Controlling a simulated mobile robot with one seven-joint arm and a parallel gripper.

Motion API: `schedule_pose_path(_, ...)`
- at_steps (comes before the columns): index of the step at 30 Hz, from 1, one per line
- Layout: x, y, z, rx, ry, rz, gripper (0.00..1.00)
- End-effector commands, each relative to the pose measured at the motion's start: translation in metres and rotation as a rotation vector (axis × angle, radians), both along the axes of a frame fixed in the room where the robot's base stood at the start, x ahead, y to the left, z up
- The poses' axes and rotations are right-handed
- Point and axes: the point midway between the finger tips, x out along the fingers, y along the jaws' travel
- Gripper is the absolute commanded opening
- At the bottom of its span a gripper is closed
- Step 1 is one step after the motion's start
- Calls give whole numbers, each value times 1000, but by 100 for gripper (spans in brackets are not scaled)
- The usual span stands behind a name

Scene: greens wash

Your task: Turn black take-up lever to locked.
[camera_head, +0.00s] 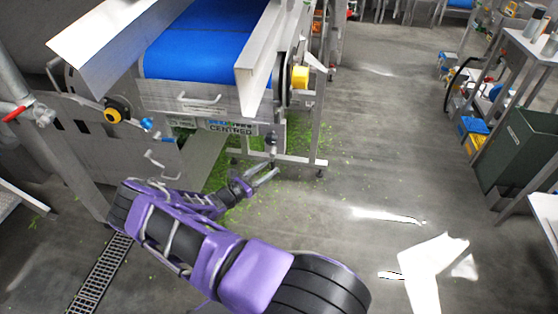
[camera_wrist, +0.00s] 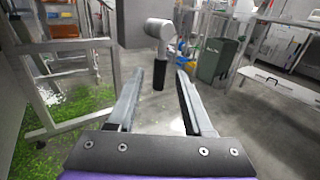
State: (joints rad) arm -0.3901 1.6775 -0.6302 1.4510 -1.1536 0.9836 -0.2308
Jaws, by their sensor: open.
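The take-up lever hangs from the conveyor frame, beside a sign reading "CENTRED" (camera_head: 231,129). In the wrist view it has a grey metal hub and arm with a black grip (camera_wrist: 159,76) pointing down. In the head view it is a small dark shape (camera_head: 271,140) just above my gripper. My gripper (camera_head: 272,172) is open, its two fingers pointing toward the lever. In the wrist view the black grip appears between the fingertips of my gripper (camera_wrist: 160,72). I cannot tell whether the fingers touch it or how deep it lies between them.
The conveyor with a blue belt (camera_head: 205,45) stands above and behind the lever. A steel frame leg (camera_head: 320,120) is to its right. Green scraps (camera_head: 225,185) litter the floor. The open floor (camera_head: 380,140) to the right is clear up to a green bin (camera_head: 515,150).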

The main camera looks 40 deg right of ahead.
Motion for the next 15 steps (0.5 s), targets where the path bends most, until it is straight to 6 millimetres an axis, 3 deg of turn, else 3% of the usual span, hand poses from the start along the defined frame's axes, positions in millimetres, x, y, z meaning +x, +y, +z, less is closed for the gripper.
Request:
schedule_pose_path(6,4,-41,0,0,0,-1,51)
schedule_pose_path(15,7,-61,0,0,0,0,51)
